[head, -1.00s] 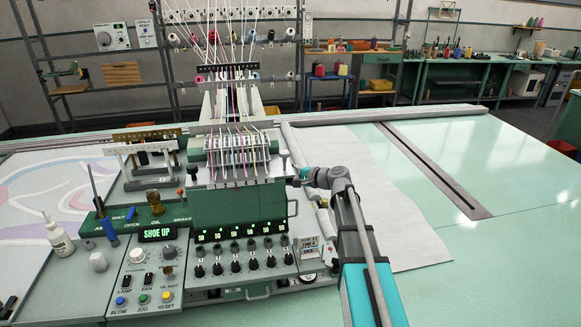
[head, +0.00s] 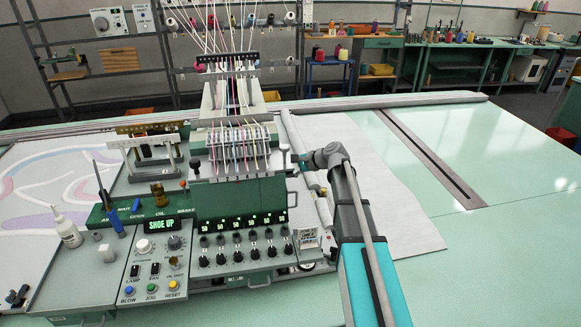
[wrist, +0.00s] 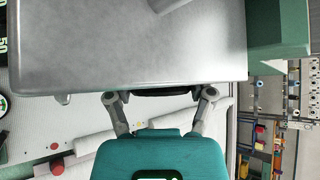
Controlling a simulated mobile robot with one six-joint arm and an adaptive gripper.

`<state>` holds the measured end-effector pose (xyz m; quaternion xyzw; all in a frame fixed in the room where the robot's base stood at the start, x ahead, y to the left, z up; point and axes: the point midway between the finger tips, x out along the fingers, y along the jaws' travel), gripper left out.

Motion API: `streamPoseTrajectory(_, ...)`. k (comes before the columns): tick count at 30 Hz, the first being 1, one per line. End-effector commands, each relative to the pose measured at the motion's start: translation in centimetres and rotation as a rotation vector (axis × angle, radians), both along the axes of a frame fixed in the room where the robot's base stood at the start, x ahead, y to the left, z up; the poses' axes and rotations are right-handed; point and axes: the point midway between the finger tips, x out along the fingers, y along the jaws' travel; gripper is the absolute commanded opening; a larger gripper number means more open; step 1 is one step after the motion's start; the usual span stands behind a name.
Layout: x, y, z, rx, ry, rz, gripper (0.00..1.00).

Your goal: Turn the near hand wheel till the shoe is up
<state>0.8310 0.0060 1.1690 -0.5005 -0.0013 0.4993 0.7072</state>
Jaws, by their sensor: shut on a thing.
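The tufting machine's head (head: 240,200) stands left of my arm. Its green display (head: 165,226) reads SHOE UP. My gripper (head: 299,161) is at the right side of the head, small and partly hidden by my own wrist. In the wrist view my gripper (wrist: 160,96) has its two fingers on either side of a dark part, which I take to be the near hand wheel (wrist: 165,91). It is shut on it. Most of the wheel is hidden under a large grey housing. The shoe itself is too small to make out among the needles and threads.
The control panel (head: 154,268) with knobs and coloured buttons is at the front left. A glue bottle (head: 67,231) and upright tools stand beside it. White cloth (head: 375,185) lies right of the head. The green table (head: 500,245) is clear at the right.

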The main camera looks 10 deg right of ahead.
Motion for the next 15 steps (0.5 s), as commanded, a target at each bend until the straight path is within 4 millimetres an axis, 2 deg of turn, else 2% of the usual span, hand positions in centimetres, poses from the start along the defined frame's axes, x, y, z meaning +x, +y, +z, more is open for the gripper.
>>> streamPoseTrajectory(3, -0.08, 0.08, -0.05, -0.002, 0.0, 0.004, 0.22)
streamPoseTrajectory(4, -0.08, 0.08, -0.05, -0.002, -0.001, 0.005, 0.73)
streamPoseTrajectory(8, -0.07, 0.06, -0.04, -0.002, -0.001, 0.003, 0.97)
streamPoseTrajectory(9, -0.06, 0.05, -0.03, -0.002, -0.001, 0.003, 1.0)
streamPoseTrajectory(15, -0.04, 0.02, -0.01, 0.0, -0.001, 0.002, 1.0)
